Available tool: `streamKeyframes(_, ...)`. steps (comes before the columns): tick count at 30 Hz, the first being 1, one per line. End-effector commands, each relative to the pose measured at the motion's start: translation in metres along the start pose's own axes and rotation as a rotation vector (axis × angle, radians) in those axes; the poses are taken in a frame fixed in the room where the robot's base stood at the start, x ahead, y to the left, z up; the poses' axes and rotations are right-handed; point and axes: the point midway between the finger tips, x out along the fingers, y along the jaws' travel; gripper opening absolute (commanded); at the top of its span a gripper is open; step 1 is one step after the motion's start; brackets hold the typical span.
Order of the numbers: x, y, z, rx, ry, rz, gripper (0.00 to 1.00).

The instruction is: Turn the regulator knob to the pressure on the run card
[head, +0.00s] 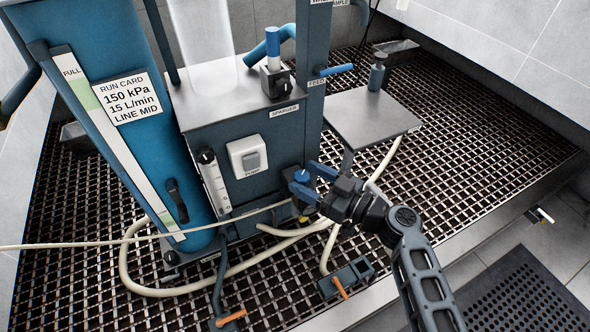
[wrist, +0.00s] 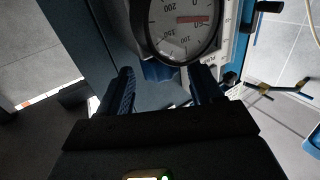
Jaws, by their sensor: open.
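The run card (head: 130,97) on the blue column reads 150 kPa, 15 L/min, LINE MID in the head view. My gripper (head: 311,182) is at the lower right of the blue-grey cabinet, its two blue fingers apart. In the wrist view my gripper (wrist: 164,80) is open, with the fingers below and on either side of a round pressure gauge (wrist: 184,28). The gauge dial shows numbers, but I cannot read its pointer surely. A blue part between the fingers, under the gauge, may be the regulator knob; it is mostly hidden, and I cannot tell whether the fingers touch it.
A pump switch (head: 248,156) and a flow tube (head: 213,180) are on the cabinet front. Pale hoses (head: 150,291) loop over the floor grating. A grey side table (head: 360,118) stands to the right. Orange-handled valves (head: 341,287) lie low in front.

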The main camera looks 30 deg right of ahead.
Motion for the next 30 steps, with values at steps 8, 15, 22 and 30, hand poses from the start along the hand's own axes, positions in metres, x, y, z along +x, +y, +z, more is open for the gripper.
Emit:
streamKeyframes(8, 0.034, 0.000, 0.001, -0.001, 0.000, 0.000, 0.65)
streamKeyframes(15, 0.041, 0.000, 0.000, 0.000, -0.001, 0.001, 0.65)
streamKeyframes(22, 0.040, 0.000, 0.000, 0.000, -0.001, 0.001, 0.56)
streamKeyframes(30, 0.040, 0.000, 0.000, 0.000, -0.001, 0.001, 0.30)
